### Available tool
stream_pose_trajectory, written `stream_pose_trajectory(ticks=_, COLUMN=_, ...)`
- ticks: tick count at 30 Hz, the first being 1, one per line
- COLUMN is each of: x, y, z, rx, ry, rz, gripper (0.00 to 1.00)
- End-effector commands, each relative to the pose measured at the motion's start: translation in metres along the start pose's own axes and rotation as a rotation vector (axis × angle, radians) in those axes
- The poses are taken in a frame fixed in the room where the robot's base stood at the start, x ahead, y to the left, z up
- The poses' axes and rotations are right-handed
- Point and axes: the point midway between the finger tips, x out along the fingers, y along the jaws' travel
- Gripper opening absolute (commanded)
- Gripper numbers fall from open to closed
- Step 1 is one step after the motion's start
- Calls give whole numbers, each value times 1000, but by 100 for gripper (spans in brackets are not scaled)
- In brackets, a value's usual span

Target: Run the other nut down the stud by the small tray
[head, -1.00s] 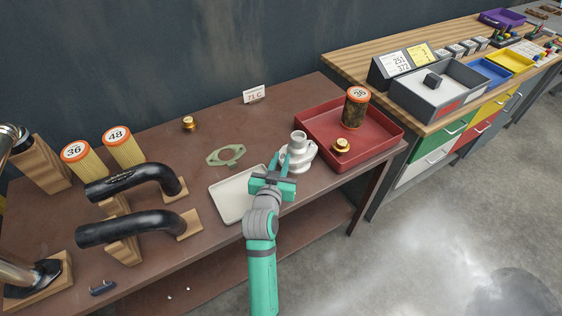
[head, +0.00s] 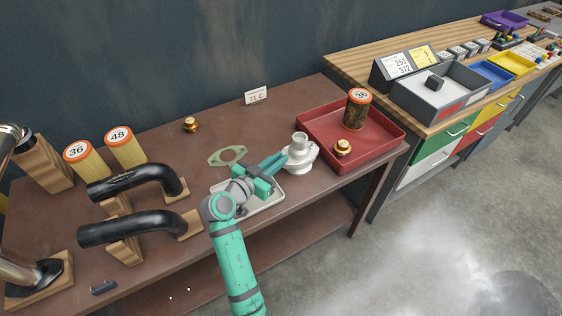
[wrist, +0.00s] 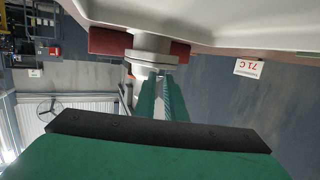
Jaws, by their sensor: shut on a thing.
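The white flanged housing (head: 300,158) stands upright on the brown bench, just right of the small off-white tray (head: 262,205). My gripper (head: 281,160) reaches over that tray from the left, with its tips at the housing's left side. In the wrist view the two green fingers (wrist: 160,78) are nearly parallel, closed to a narrow gap, with their tips by the housing's round flange (wrist: 151,57). The nut between the tips is too small and hidden to make out. I cannot make out the stud or the first nut either.
A red tray (head: 318,150) behind right holds a brass fitting (head: 343,147) and a dark filter (head: 356,112). A green gasket (head: 227,155) lies behind the small tray. Black hoses (head: 140,229) on wooden blocks stand left.

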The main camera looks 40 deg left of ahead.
Motion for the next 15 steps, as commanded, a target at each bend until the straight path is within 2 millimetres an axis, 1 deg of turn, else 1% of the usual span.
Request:
stream_pose_trajectory(ticks=1, x=2, y=-2, z=5, rx=0, ry=-10, rz=33, gripper=13)
stream_pose_trajectory(ticks=2, x=2, y=0, z=6, rx=0, ry=-12, rz=29, gripper=20)
stream_pose_trajectory(ticks=3, x=2, y=0, z=6, rx=0, ry=-12, rz=26, gripper=30)
stream_pose_trajectory(ticks=4, x=2, y=0, z=6, rx=0, ry=-13, rz=26, gripper=32)
stream_pose_trajectory(ticks=15, x=2, y=0, z=6, rx=0, ry=-14, rz=22, gripper=32)
